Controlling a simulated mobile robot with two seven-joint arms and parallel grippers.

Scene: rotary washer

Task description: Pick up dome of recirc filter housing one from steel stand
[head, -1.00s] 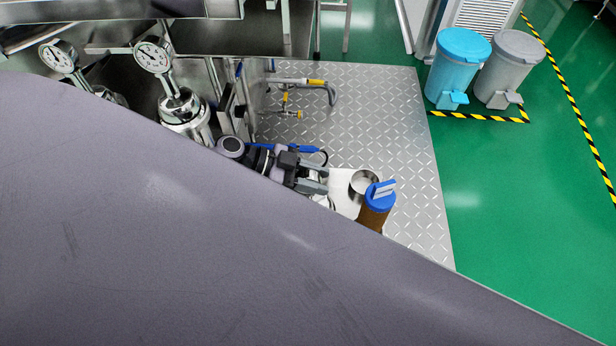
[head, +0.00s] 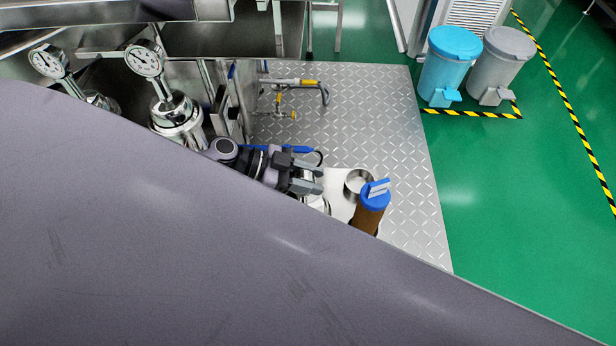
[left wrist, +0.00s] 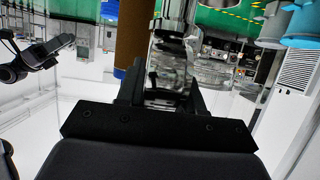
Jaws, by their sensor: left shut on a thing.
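My left gripper (head: 314,181) is at the right end of its arm, over the pale top of a stand (head: 341,188). In the left wrist view its dark fingers (left wrist: 166,92) are shut on a shiny, rounded metal piece, the dome (left wrist: 170,66), which shows mirror-like reflections. In the head view only a little shiny metal shows around the fingers, and my large grey arm link hides what lies below. I cannot tell whether the dome touches the stand. A dark jointed shape at the left wrist view's left edge may be my right arm; its fingers cannot be made out.
A small open steel cup (head: 358,185) stands just right of the gripper. Beside it is a brown cylinder with a blue handled cap (head: 375,194). Steel housings with gauges (head: 146,58) stand at left.

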